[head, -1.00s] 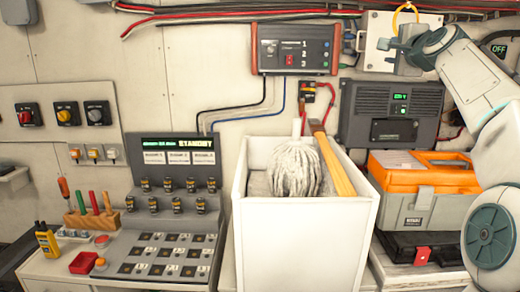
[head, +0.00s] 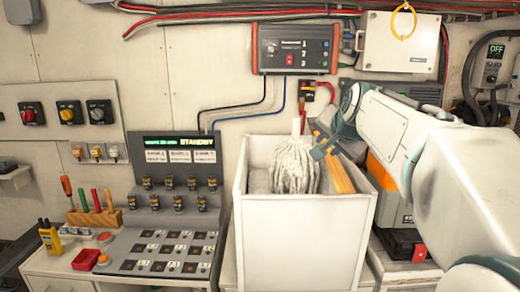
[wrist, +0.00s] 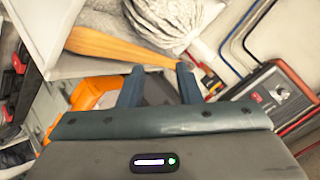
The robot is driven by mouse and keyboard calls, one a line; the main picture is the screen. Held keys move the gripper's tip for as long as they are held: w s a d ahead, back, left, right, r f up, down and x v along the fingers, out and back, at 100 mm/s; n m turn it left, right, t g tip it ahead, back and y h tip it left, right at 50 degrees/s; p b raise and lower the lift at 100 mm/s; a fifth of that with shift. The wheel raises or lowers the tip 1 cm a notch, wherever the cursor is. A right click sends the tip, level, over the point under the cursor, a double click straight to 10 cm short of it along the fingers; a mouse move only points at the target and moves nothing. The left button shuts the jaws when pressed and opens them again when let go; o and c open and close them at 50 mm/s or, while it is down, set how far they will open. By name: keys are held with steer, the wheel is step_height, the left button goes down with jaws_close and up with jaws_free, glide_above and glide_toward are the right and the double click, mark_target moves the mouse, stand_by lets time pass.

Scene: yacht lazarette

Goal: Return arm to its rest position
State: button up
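My pale arm reaches in from the right edge of the head view and covers much of the orange toolbox.
A white bin (head: 300,238) holds a grey mop head (head: 293,168) and a wooden handle (head: 343,176). An orange toolbox (head: 381,172) is partly hidden behind my arm. A control panel (head: 165,255) stands left. A red-framed box (head: 295,48) and white box (head: 402,45) hang on the wall.

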steer(key=s+f+n+g, duration=0.3)
steer(key=s+f+n, duration=0.1)
steer(key=s+f, duration=0.8)
steer(key=s+a+f+n+g, duration=0.1)
steer(key=s+f+n+g, duration=0.3)
steer(key=s+f, duration=0.8)
steer(key=s, duration=0.5)
steer(key=shift+f+n+h, duration=0.3)
steer(key=shift+f+h, duration=0.1)
